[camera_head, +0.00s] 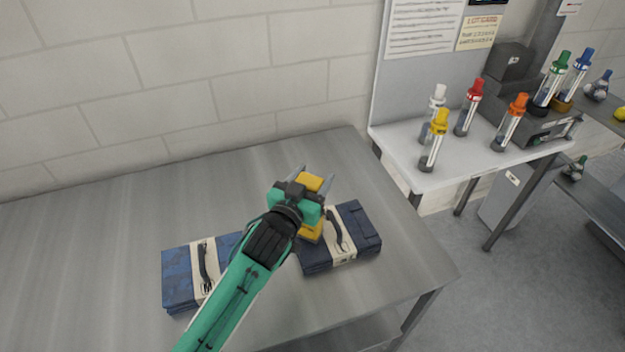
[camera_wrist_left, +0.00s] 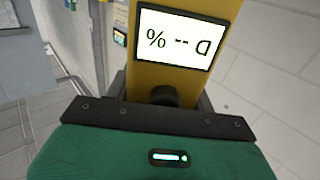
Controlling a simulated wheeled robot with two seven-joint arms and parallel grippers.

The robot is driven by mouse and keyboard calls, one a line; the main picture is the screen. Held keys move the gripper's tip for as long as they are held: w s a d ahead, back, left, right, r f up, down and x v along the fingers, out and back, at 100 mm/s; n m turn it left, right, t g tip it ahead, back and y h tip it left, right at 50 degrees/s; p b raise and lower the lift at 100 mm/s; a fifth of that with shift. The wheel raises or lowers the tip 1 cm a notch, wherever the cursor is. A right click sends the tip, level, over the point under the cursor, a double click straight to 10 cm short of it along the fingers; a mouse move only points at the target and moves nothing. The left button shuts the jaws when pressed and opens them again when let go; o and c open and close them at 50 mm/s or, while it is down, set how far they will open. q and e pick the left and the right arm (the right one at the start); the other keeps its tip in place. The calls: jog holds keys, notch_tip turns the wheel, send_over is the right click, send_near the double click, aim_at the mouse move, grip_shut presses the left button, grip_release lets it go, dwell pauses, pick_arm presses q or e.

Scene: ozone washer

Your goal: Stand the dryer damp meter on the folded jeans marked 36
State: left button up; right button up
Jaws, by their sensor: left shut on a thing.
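The yellow dryer damp meter (camera_head: 312,181) is between the fingers of my left gripper (camera_head: 311,182), which is shut on it. In the left wrist view the meter (camera_wrist_left: 118,78) shows a white screen (camera_wrist_left: 177,38) with dark characters. In the head view its lower part is by the left side of the right-hand folded jeans (camera_head: 366,228); I cannot tell if it touches them. A second folded jeans stack (camera_head: 178,277) lies to the left, partly behind my arm. Both are dark blue with pale bands. I cannot read a number on either. My right gripper is not in view.
The metal table (camera_head: 90,230) is bare at left and behind the jeans. A brick wall (camera_head: 150,70) stands behind it. At right a white bench (camera_head: 400,160) holds several capped tubes and a grey device (camera_head: 545,128).

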pick_arm(q)
jog(key=shift+f, duration=0.65)
jog(key=shift+f, duration=0.2)
jog(key=o, duration=1.5)
jog(key=shift+s+r, duration=0.15)
